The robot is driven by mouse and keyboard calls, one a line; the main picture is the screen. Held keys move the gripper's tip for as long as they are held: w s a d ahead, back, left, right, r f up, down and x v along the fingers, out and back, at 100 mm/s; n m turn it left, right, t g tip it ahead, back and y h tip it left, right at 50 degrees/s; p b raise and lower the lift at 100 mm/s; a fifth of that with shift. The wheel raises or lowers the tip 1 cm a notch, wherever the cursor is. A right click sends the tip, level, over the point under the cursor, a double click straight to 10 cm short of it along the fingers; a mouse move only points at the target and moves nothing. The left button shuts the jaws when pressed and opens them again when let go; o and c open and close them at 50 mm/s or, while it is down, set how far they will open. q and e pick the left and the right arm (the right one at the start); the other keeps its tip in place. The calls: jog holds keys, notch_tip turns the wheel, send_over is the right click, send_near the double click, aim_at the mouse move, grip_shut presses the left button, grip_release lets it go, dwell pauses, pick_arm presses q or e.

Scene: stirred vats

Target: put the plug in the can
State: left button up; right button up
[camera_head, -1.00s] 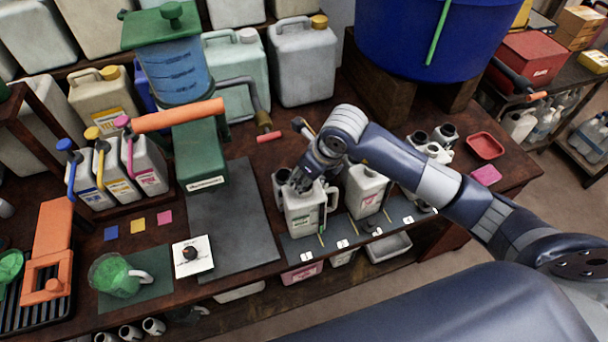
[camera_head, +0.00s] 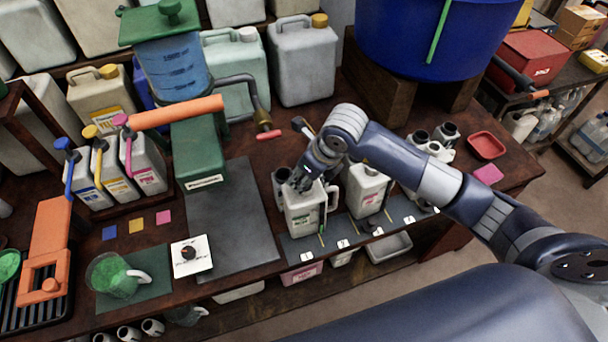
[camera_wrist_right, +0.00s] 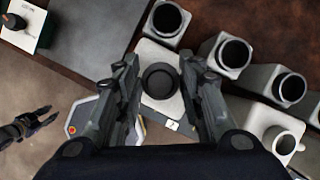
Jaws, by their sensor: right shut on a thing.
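The white can (camera_head: 303,215), with a green-marked label and a handle, stands upright on the dark mat in the head view. My right gripper (camera_head: 300,187) is right over its top. In the right wrist view the fingers (camera_wrist_right: 160,78) are on either side of a round black plug (camera_wrist_right: 160,82), shut on it, above the can's pale top (camera_wrist_right: 153,54). The fingers and arm hide the contact in the head view; I cannot tell how deep the plug sits. My left gripper (camera_wrist_right: 50,114) shows small at the left of the wrist view, its fingers apart.
A second white can (camera_head: 367,190) stands close on the right. Several open-mouthed white containers (camera_wrist_right: 233,52) stand nearby in the wrist view. A white card (camera_head: 205,263) with a dark knob lies left of the grey mat (camera_head: 235,225), which is clear.

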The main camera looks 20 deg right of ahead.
jog(key=shift+f, duration=0.1)
jog(key=o, duration=0.8)
jog(key=shift+o, duration=0.2)
jog(key=o, duration=0.5)
jog(key=shift+o, duration=0.2)
jog(key=shift+r+p, duration=2.15)
jog(key=shift+r, duration=1.65)
